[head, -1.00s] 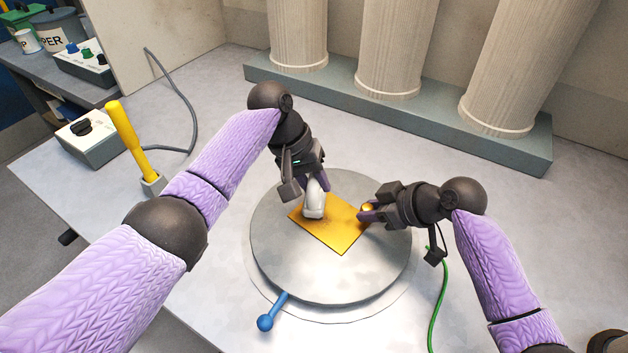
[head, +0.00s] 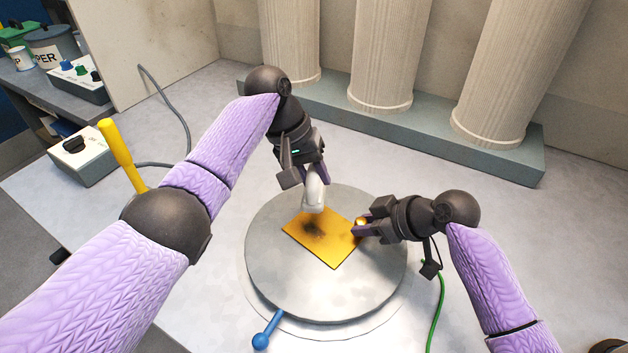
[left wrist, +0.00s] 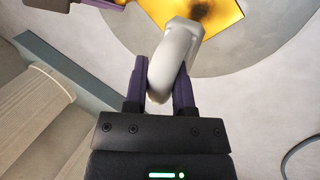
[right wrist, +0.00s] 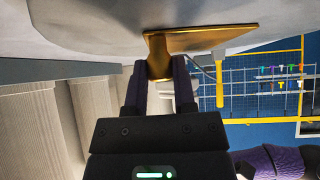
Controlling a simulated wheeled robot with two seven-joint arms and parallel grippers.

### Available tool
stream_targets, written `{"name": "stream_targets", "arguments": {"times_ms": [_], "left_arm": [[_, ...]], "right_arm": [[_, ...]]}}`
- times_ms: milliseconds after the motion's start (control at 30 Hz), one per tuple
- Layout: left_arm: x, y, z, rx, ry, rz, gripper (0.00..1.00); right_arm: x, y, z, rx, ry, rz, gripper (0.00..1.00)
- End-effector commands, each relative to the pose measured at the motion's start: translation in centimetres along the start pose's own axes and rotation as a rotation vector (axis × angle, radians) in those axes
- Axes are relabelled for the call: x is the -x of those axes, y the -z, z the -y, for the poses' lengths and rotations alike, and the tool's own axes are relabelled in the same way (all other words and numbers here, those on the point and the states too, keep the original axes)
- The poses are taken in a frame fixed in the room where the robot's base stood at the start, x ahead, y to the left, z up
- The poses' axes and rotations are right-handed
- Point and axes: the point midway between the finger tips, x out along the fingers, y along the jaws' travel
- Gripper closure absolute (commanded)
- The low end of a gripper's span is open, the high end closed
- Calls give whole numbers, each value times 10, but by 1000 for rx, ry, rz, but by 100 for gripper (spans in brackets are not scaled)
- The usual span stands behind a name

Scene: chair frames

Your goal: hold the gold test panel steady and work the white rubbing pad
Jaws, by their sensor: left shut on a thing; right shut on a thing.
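The gold test panel (head: 325,246) lies flat on the round grey turntable (head: 285,285), with a dark smudge on its face. My left gripper (head: 315,178) is shut on the white rubbing pad (head: 313,192), at the panel's far edge; the pad also shows between the fingers in the left wrist view (left wrist: 172,62). I cannot tell whether the pad touches the panel. My right gripper (head: 360,227) is shut on the gold knob (right wrist: 158,55) at the panel's right corner. The panel shows edge-on in the right wrist view (right wrist: 205,40).
A blue-knobbed lever (head: 264,335) sticks out at the turntable's front. A green cable (head: 439,305) runs down beside my right arm. Fluted columns (head: 385,60) stand on a grey plinth behind. A yellow handle (head: 120,153) and a control box (head: 85,150) are at left.

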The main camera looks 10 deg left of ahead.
Motion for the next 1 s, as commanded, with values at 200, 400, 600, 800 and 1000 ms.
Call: {"name": "stream_targets", "arguments": {"times_ms": [200, 400, 600, 800, 1000], "left_arm": [[0, 0, 0, 0, 0, 0, 100], [0, 0, 0, 0, 0, 0, 100], [0, 0, 0, 0, 0, 0, 100], [0, 0, 0, 0, 0, 0, 100], [0, 0, 0, 0, 0, 0, 100]], "right_arm": [[0, 0, 0, 0, 0, 1, 38], [0, 0, 0, 0, 0, 1, 26], [15, -1, -1, 1, -4, 0, 26], [71, -1, -1, 3, -5, 3, 26], [111, -1, -1, 0, -2, 2, 26]]}}
